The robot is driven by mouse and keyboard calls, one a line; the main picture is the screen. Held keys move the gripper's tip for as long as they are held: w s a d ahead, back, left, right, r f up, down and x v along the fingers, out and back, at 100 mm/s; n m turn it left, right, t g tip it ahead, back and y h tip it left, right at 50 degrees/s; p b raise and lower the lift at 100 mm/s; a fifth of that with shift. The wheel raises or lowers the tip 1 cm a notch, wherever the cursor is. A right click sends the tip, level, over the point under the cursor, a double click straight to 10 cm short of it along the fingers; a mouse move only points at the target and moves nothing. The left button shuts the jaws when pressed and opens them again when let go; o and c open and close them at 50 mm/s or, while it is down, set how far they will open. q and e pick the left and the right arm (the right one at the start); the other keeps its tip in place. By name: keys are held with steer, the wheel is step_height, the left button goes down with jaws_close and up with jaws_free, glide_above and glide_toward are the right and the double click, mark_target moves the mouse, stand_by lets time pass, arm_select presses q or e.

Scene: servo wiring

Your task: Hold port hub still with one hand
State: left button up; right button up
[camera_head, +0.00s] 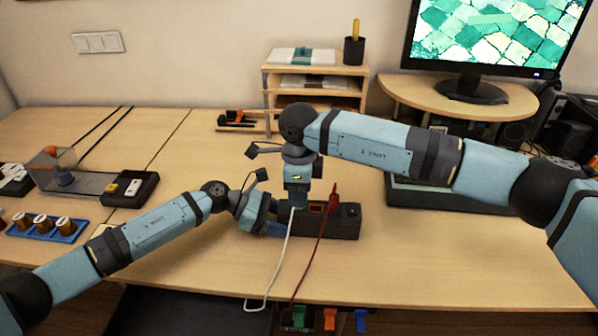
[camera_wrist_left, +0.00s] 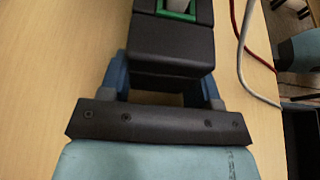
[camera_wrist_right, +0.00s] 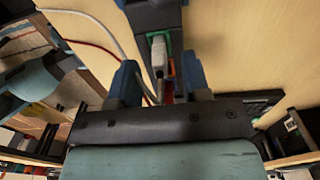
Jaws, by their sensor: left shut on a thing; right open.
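The port hub (camera_head: 346,224) is a long black box lying on the table. My left gripper (camera_head: 276,229) is shut on its left end; the left wrist view shows the blue fingers on both sides of the hub (camera_wrist_left: 172,50). A white plug (camera_wrist_right: 158,52) sits at a green-framed port, beside an orange-framed port (camera_wrist_right: 171,67). A red plug (camera_head: 333,194) stands upright at the hub, with a red cable (camera_head: 318,245). A white cable (camera_head: 285,245) runs down from the hub. My right gripper (camera_wrist_right: 160,82) is open, pointing down over the hub near the white plug.
A blue tray with spools (camera_head: 44,228), a clear box (camera_head: 75,176) and a black switch block (camera_head: 130,189) are at the left. A wooden shelf (camera_head: 316,70) and a monitor (camera_head: 490,40) stand at the back. The front right table is clear.

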steer(key=shift+f, duration=0.85)
steer(key=shift+c, duration=0.2)
jaws_close()
steer(key=shift+r, duration=1.65)
steer(key=shift+r, duration=1.9)
arm_select(q)
steer(key=o, duration=1.1)
